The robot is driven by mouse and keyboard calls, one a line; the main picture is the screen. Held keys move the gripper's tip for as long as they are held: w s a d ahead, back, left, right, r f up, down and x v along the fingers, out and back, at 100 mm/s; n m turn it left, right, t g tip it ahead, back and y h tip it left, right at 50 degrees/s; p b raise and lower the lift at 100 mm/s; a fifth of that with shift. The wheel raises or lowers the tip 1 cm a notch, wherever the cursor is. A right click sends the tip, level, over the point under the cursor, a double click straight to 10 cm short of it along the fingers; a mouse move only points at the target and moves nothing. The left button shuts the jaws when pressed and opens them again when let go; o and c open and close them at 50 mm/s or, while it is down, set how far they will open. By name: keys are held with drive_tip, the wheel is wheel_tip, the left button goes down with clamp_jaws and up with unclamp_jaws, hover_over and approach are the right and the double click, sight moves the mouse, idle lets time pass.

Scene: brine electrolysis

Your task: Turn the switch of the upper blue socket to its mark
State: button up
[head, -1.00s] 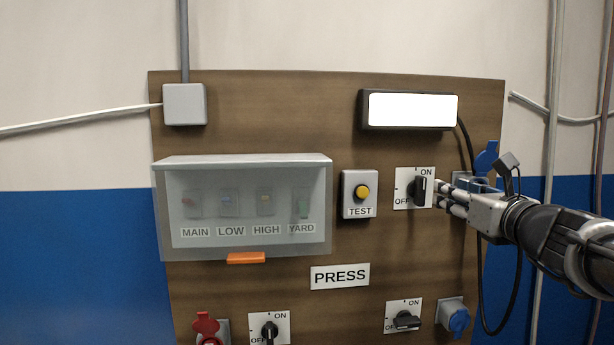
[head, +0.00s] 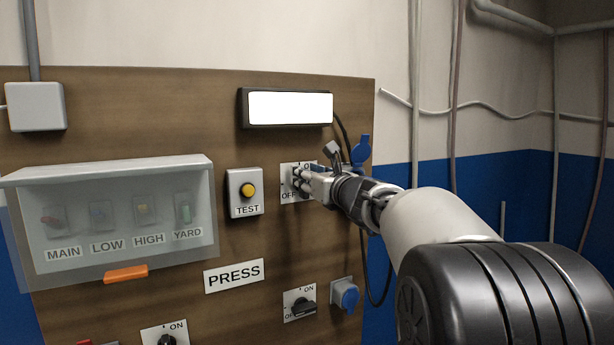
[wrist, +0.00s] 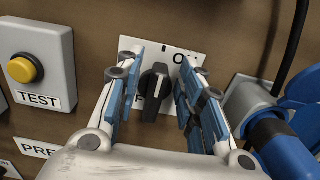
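The switch of the upper blue socket is a black knob (wrist: 154,92) on a white ON/OFF plate (wrist: 160,48). In the wrist view the knob stands nearly upright, close to the line of the black tick at the plate's top. My gripper (wrist: 158,66) is open, with one finger on each side of the knob and gaps showing. In the head view my gripper (head: 299,178) covers most of the plate (head: 287,169) and hides the knob. The upper blue socket (wrist: 252,100) is right of the switch, with a blue plug (wrist: 280,143) in front; its blue lid (head: 361,150) shows in the head view.
The TEST box (head: 245,193) with a yellow button is left of the switch. A clear-fronted breaker box (head: 110,215) is farther left. A lit panel (head: 288,107) is above, and a lower switch (head: 301,304) and blue socket (head: 346,295) are below. A black cable (wrist: 287,45) hangs nearby.

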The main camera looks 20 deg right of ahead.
clamp_jaws()
drive_tip(key=shift+b, duration=0.3)
drive_tip(key=shift+a+f+n+b, duration=0.45)
drive_tip(key=shift+n+b, duration=2.2)
drive_tip(key=shift+n, duration=0.35)
drive_tip(key=shift+a+f+n+b, duration=0.5)
drive_tip(key=shift+n+b, duration=2.2)
drive_tip(key=shift+n, duration=0.3)
drive_tip(key=shift+a+f+n+b, duration=0.45)
drive_tip(key=shift+n+b, duration=2.2)
drive_tip(key=shift+n, duration=0.35)
